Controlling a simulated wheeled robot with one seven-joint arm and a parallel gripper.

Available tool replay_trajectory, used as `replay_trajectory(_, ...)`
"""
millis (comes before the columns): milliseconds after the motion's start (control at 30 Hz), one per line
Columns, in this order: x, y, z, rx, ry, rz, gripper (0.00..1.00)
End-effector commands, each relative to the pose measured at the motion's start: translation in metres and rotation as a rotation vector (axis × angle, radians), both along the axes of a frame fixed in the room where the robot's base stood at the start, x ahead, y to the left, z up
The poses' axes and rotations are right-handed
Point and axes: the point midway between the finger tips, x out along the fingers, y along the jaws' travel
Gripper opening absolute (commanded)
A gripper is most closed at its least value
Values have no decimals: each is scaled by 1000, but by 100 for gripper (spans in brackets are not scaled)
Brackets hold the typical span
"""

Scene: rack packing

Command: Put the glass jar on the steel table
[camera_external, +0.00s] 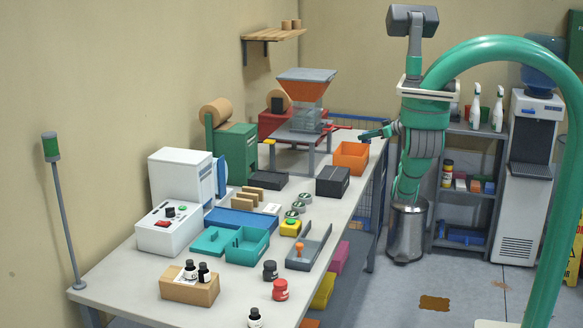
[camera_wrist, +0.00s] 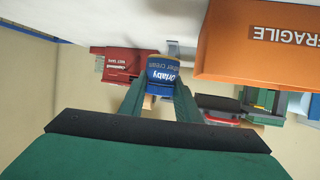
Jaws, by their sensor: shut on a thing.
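My gripper (camera_wrist: 160,88) is shut on a small container with a blue and yellow label (camera_wrist: 162,66). The container sits between the two fingertips in the wrist view; whether it is glass does not show. In the external view my gripper (camera_external: 376,133) is beside the orange box (camera_external: 351,157), over the far right end of the long bench (camera_external: 145,264); the held container is not distinct there. A low grey metal stand (camera_external: 291,139) is on the bench, under a hopper. No separate steel table can be told apart for sure.
The orange box, marked FRAGILE, also shows close at the right in the wrist view (camera_wrist: 258,45). A black box (camera_external: 333,181), trays and small jars crowd the bench. A steel bin (camera_external: 408,233) and a grey shelf (camera_external: 466,185) stand right of it. Open floor lies in front.

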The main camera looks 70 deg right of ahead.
Motion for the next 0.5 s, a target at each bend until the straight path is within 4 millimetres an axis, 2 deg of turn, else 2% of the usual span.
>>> replay_trajectory(100,7,-14,-18,2,1,1,5)
replay_trajectory(200,11,-22,-28,0,0,0,5)
replay_trajectory(500,16,-31,-45,1,1,0,5)
